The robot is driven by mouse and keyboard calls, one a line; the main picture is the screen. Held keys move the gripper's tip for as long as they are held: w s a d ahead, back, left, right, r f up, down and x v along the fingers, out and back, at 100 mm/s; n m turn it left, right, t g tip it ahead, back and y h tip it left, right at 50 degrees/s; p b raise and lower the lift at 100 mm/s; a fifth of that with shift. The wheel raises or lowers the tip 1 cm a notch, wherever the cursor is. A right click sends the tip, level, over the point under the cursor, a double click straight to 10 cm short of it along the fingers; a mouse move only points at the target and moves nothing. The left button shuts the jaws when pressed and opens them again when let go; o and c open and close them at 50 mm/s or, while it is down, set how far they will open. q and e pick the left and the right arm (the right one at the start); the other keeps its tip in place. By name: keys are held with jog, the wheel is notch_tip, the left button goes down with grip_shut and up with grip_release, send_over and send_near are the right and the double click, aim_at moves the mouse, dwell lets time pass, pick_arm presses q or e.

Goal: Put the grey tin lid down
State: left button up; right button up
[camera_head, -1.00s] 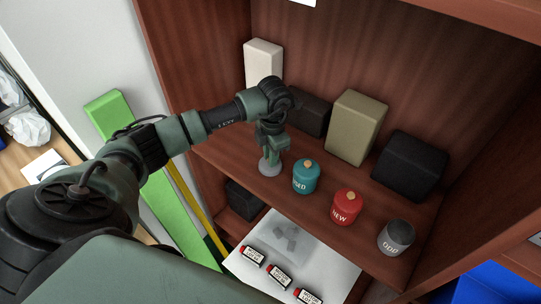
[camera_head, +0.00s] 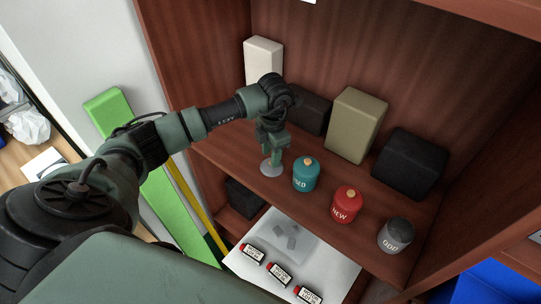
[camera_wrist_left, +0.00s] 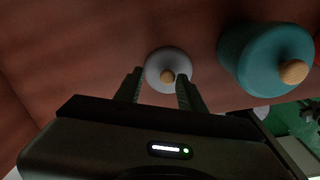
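The grey tin lid (camera_head: 271,171) lies on the shelf, left of the teal tin (camera_head: 306,175). In the left wrist view the lid (camera_wrist_left: 157,62) shows as a pale grey disc with a small wooden knob. My left gripper (camera_head: 272,160) is right above it. Its fingertips (camera_wrist_left: 160,76) are spread on both sides of the knob, with gaps, so it is open. The grey tin (camera_head: 397,236) marked ODD stands at the right of the row and shows no knob on top. My right gripper is not in view.
The teal tin (camera_wrist_left: 262,55) is close to the right finger. A red tin (camera_head: 346,205) marked NEW stands between the teal and grey tins. Dark and beige boxes (camera_head: 356,126) stand behind. A white tray (camera_head: 340,268) with small labelled bottles is below the shelf.

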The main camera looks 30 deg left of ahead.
pick_arm(q)
notch_tip(320, 180, up, 11)
jog(key=b, duration=0.2)
jog(key=shift+d+b, duration=0.3)
jog(key=shift+d, duration=0.05)
jog(key=shift+s+f, duration=0.15)
jog(key=shift+s, duration=0.05)
